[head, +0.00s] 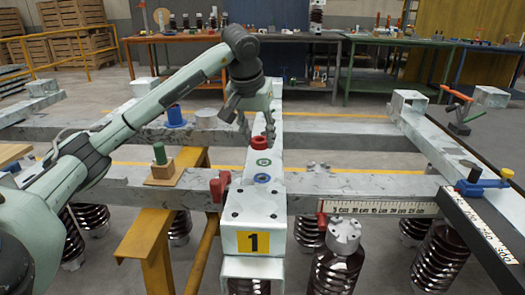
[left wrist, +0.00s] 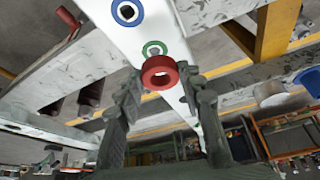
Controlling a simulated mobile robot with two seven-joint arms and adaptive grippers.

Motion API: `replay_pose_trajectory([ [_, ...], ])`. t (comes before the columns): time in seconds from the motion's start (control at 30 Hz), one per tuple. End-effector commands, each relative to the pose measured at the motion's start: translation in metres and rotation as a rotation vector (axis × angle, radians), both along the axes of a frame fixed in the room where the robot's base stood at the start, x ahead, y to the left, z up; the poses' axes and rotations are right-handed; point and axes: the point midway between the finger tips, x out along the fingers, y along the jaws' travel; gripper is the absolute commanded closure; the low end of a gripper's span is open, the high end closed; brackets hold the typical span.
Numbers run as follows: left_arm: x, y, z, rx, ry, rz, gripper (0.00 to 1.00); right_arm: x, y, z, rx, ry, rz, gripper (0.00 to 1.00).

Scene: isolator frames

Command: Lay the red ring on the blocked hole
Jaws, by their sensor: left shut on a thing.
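The red ring (head: 259,143) is between the fingertips of my left gripper (head: 257,134), which is shut on it. In the left wrist view the red ring (left wrist: 149,80) shows at the tips of both fingers. It is over the white beam (head: 236,204); whether it touches the beam I cannot tell. A green ring (head: 264,162) lies on the beam just in front of it, and a blue ring (head: 262,178) lies nearer. In the left wrist view the blue ring (left wrist: 127,12) surrounds a dark hole; the centre of the green ring (left wrist: 154,48) is unclear. My right gripper is not in view.
A red clamp (head: 220,187) stands at the beam's left side. A green peg on a wooden block (head: 161,168) and a blue pot (head: 175,117) stand to the left. A yellow plate marked 1 (head: 254,243) is on the beam's front end. A ruler (head: 380,207) lies to the right.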

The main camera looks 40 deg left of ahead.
Motion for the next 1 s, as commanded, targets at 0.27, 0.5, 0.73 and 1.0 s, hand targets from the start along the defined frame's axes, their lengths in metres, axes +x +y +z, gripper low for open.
replay_pose_trajectory([
  [0.27, 0.016, -0.002, -0.022, 0.0, 0.003, 0.0, 0.82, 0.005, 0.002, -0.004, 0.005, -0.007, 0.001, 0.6],
  [0.5, 0.015, -0.003, -0.049, 0.0, 0.0, -0.001, 0.82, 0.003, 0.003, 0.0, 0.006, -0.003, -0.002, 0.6],
  [0.73, 0.015, -0.002, -0.049, 0.0, -0.001, 0.0, 0.82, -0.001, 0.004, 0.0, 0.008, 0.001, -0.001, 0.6],
  [1.0, 0.015, -0.002, -0.052, 0.0, -0.001, 0.0, 0.5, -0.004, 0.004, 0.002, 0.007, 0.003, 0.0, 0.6],
])
